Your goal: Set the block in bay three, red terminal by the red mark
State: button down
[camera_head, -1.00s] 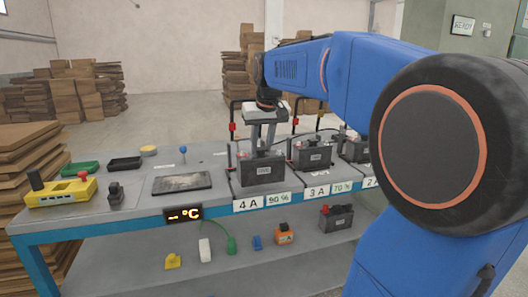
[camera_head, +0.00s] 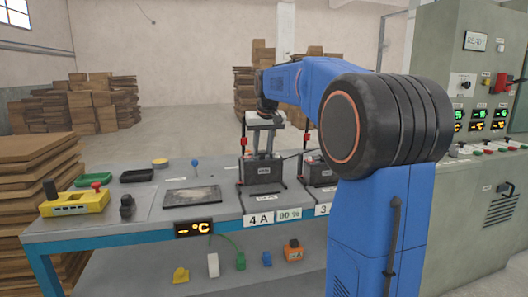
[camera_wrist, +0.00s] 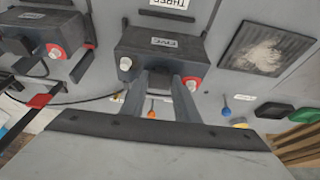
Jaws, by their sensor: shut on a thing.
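My gripper (camera_head: 263,150) is shut on a dark grey battery block (camera_head: 262,172) with a white label at the table's bay above the "4 A" plate. The wrist view shows the block (camera_wrist: 160,45) upright between my fingers (camera_wrist: 160,92), its label upside down. Its red terminal (camera_wrist: 196,84) is at the right there, its pale terminal (camera_wrist: 125,64) at the left. I cannot tell whether the block rests fully on the bay floor. I cannot make out the red mark.
A second block (camera_head: 319,172) stands to the right, partly behind my arm; its red terminal shows in the wrist view (camera_wrist: 55,52). A red-tipped clamp post (camera_wrist: 40,101) is near it. A dark plate (camera_head: 192,196) and blue knob (camera_head: 195,162) lie left. A control cabinet (camera_head: 480,190) is right.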

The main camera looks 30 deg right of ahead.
jog(key=shift+f, duration=1.7)
jog(key=c, duration=1.4)
grip_release()
jog(key=shift+f, duration=0.1)
jog(key=shift+o, duration=0.2)
jog(key=v, duration=1.2)
jog(key=shift+s+a, duration=0.1)
